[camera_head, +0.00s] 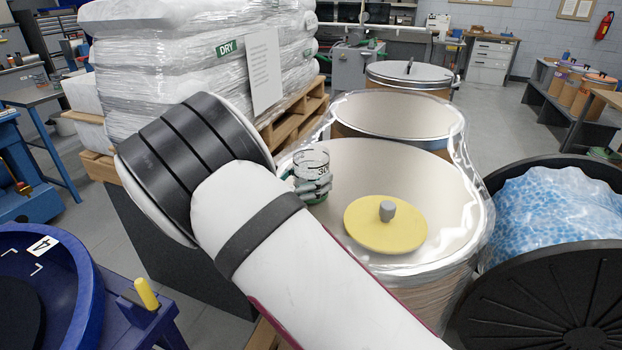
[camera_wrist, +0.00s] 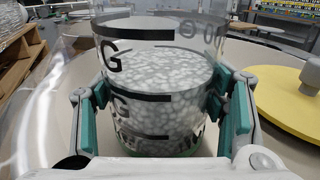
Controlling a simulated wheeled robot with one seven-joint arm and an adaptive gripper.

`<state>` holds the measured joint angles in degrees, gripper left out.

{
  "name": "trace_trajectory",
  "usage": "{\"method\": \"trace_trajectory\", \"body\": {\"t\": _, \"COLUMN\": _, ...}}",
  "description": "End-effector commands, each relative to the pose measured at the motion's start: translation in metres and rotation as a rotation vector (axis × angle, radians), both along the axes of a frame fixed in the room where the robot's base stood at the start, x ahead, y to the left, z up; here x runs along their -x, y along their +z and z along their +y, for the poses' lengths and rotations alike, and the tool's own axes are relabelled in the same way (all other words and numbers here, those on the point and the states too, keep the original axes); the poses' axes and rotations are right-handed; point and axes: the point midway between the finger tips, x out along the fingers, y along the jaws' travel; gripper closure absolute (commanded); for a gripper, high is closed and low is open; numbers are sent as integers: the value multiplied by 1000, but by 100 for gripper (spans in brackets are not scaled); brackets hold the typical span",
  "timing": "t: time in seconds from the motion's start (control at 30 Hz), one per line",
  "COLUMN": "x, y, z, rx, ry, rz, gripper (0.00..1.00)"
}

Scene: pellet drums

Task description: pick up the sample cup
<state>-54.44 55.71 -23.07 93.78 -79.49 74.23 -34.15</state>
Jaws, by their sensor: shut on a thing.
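The sample cup (camera_head: 311,163) is a clear cylinder with black markings. In the wrist view the cup (camera_wrist: 160,85) is upright and holds pale pellets to well over half its height. My gripper (camera_head: 311,186) is shut on it, with green finger pads pressed to both sides of the cup in the wrist view (camera_wrist: 165,108). In the head view the cup and gripper are over the left part of the open near drum (camera_head: 450,190). The cup's lower part is partly hidden by the fingers. My arm covers part of the drum's front.
A yellow disc with a grey knob (camera_head: 370,235) is inside the near drum. A second open drum (camera_head: 440,105) stands behind it. Wrapped white sacks (camera_head: 180,60) on a pallet stand left. A dark drum with blue-white contents (camera_head: 555,210) is right. A blue round container (camera_head: 75,265) is left.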

Motion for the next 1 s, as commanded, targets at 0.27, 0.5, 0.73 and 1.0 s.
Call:
{"method": "trace_trajectory", "body": {"t": 0.27, "x": 0, "y": 2, "z": 0, "rx": 0, "ry": 0, "rz": -1, "gripper": 72}}
{"method": "trace_trajectory", "body": {"t": 0.5, "x": 0, "y": 19, "z": 0, "rx": -2, "ry": 0, "rz": -2, "gripper": 72}}
{"method": "trace_trajectory", "body": {"t": 0.73, "x": 25, "y": 38, "z": 6, "rx": 1, "ry": 3, "rz": 3, "gripper": 72}}
{"method": "trace_trajectory", "body": {"t": 1.0, "x": 92, "y": 44, "z": 20, "rx": 1, "ry": 3, "rz": 2, "gripper": 72}}
